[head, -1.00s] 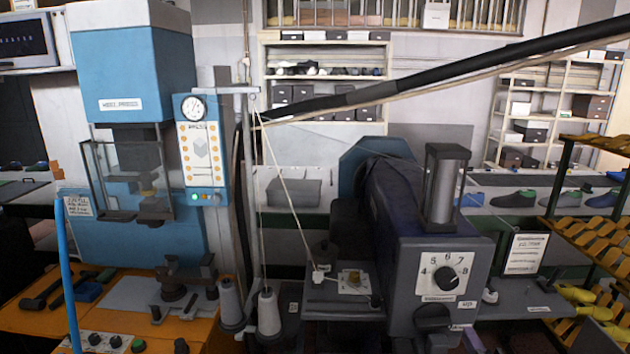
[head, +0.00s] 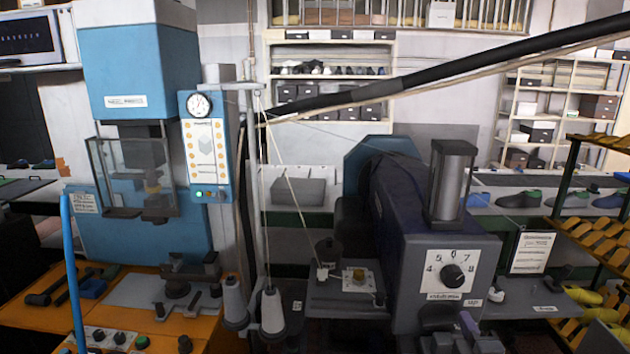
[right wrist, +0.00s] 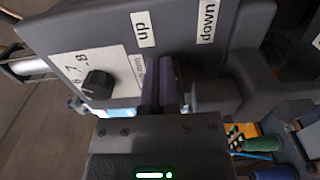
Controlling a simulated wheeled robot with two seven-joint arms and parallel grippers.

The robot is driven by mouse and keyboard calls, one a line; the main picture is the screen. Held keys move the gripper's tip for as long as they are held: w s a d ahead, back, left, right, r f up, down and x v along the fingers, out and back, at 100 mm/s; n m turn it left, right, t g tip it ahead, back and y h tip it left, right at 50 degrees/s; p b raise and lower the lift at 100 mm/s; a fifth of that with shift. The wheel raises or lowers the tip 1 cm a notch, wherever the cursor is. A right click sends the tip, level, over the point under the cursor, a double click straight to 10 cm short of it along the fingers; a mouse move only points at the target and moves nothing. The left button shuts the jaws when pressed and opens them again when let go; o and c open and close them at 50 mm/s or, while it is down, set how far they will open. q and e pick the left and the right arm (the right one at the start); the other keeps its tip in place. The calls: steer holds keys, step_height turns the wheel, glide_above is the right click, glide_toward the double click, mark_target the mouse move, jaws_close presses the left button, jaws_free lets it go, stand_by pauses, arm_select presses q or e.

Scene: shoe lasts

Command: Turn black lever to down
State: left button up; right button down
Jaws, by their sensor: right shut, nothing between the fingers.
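The grey machine (head: 445,262) has a white numbered dial plate with a black knob (head: 453,276). In the right wrist view its face carries an "up" label (right wrist: 143,29) and a "down" label (right wrist: 207,21). A dark block (right wrist: 214,97) sticks out below the "down" label, just right of my fingers; it may be the black lever, but I cannot tell its full shape. My right gripper (head: 465,335) is shut and empty at the machine's lower front. In the right wrist view the gripper (right wrist: 162,88) points at the face below the labels. My left gripper is not in view.
A blue press (head: 140,75) with an orange bench (head: 125,270) stands at the left. White thread cones (head: 272,312) stand between bench and machine. A long black bar (head: 450,70) crosses above. A rack with yellow lasts (head: 590,300) is at the right.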

steer(key=shift+a+f, duration=0.15)
stand_by(0.4)
steer(key=shift+f+b, duration=0.35)
steer(key=shift+b, duration=0.05)
steer(key=shift+f+b, duration=0.35)
steer(key=shift+f, duration=0.25)
steer(key=s, duration=0.6)
steer(key=shift+d+p, duration=0.3)
